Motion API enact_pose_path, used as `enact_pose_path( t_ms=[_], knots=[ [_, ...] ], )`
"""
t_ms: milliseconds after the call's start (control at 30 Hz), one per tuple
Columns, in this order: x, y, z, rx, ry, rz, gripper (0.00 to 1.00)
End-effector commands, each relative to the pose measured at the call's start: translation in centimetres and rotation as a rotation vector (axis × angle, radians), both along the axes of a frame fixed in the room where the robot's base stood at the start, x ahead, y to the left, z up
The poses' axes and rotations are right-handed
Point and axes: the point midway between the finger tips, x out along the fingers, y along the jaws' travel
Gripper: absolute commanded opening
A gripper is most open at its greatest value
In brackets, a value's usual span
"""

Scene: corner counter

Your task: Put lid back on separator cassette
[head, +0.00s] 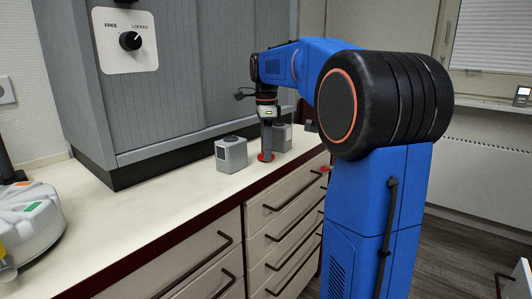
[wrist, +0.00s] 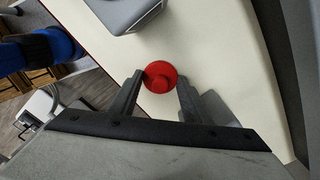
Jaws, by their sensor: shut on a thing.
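A round red lid (wrist: 160,72) with a raised knob is between my fingertips in the wrist view. In the head view the red lid (head: 262,157) shows at counter height below my gripper (head: 267,148). My gripper, seen also in the wrist view (wrist: 160,80), points down and is shut on the lid. I cannot tell whether the lid touches the counter. A grey box (head: 232,155) with a dark round top stands left of the gripper, and a second grey box (head: 282,138) stands behind it to the right. I cannot tell which one is the separator cassette.
The pale counter (head: 150,207) is clear in front of the grey shutter cabinet (head: 170,75). A white rounded device (head: 30,222) sits at the far left. Drawers (head: 285,220) are below the counter's dark front edge. A small dark item (head: 311,126) lies behind the second box.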

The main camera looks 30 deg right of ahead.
Motion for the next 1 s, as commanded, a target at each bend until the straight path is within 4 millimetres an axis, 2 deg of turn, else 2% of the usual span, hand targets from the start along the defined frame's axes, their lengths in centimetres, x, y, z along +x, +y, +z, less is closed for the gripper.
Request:
enact_pose_path(
  t_ms=[400, 667, 767, 1000],
  knots=[
    [0.1, 0.0, 7.0, 0.0, -0.003, 0.0, 0.23],
    [0.1, 0.4, 9.5, -0.001, -0.002, 0.045, 0.23],
    [0.2, 1.2, 10.1, 0.0, -0.001, 0.139, 0.23],
    [0.4, 4.3, 11.8, -0.002, 0.0, 0.52, 0.23]
  ],
)
